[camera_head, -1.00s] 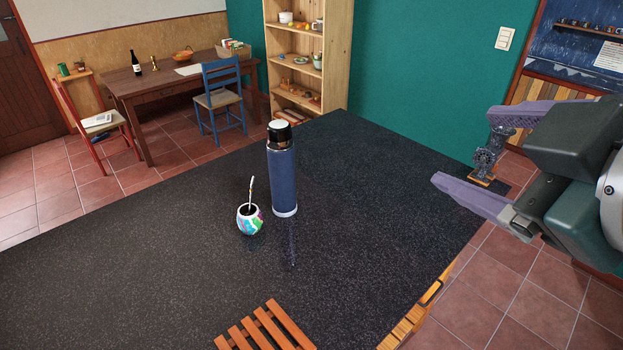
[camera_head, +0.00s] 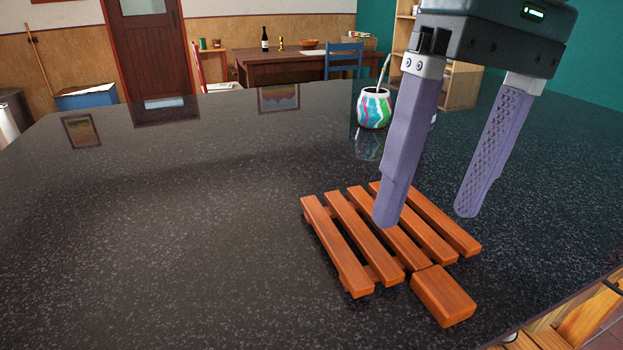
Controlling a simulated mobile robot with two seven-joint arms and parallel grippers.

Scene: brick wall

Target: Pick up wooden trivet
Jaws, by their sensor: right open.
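The wooden trivet (camera_head: 338,244), made of orange-brown slats, lies flat on the dark speckled counter (camera_head: 200,250), right of centre. A short wooden block (camera_head: 443,296) sits at its near end; I cannot tell if it is part of the trivet. My right gripper (camera_head: 427,216) is open and points down above the trivet, with nothing between its fingers. Its left finger hides part of the middle slats; its right finger is near the trivet's right far edge. Whether the fingertips touch the wood is unclear. My left gripper is not in view.
A painted mate gourd (camera_head: 373,108) with a straw stands behind the trivet, left of my gripper. The counter's left side is clear. A desk (camera_head: 290,68) and blue chair (camera_head: 344,58) stand beyond.

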